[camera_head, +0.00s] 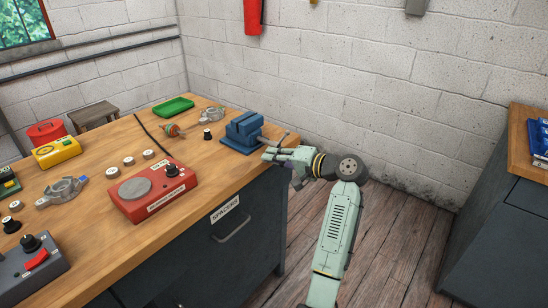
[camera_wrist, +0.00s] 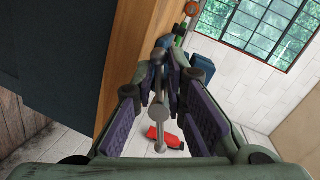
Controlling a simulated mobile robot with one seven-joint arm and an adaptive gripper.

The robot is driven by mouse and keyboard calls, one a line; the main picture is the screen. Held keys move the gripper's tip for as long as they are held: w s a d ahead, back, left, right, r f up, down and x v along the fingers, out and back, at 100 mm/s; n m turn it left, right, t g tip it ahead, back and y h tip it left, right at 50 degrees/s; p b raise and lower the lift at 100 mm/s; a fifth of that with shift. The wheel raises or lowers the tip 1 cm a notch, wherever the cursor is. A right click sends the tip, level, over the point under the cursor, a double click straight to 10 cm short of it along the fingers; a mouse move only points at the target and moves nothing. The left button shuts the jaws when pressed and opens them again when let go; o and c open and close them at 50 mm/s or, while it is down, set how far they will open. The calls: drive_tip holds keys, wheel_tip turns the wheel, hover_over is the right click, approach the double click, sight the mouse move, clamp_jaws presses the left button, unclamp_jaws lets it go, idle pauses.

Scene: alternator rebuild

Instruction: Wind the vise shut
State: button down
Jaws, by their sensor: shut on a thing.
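The blue vise (camera_head: 243,132) stands at the right edge of the wooden workbench, near the back corner. In the wrist view the handle bar (camera_wrist: 158,125) is a grey rod with rounded ends, between the purple finger pads. My gripper (camera_head: 270,153) reaches in from the right at the bench edge and is shut on the handle; it also shows in the wrist view (camera_wrist: 162,98). A blue part of the vise (camera_wrist: 201,64) shows beyond the fingers. The gap between the vise jaws is too small to tell.
A red device with a round plate (camera_head: 150,192) sits on the bench front-left of the vise. A small black-knobbed part (camera_head: 208,134), a rotor (camera_head: 173,130) and a green tray (camera_head: 174,106) lie left of it. The floor (camera_head: 390,225) right of the bench is clear.

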drive_tip(key=shift+f, duration=0.1)
drive_tip(key=c, duration=1.8)
unclamp_jaws()
drive_tip(key=shift+o, duration=0.2)
drive_tip(key=v, duration=1.2)
drive_tip(key=shift+a, duration=0.1)
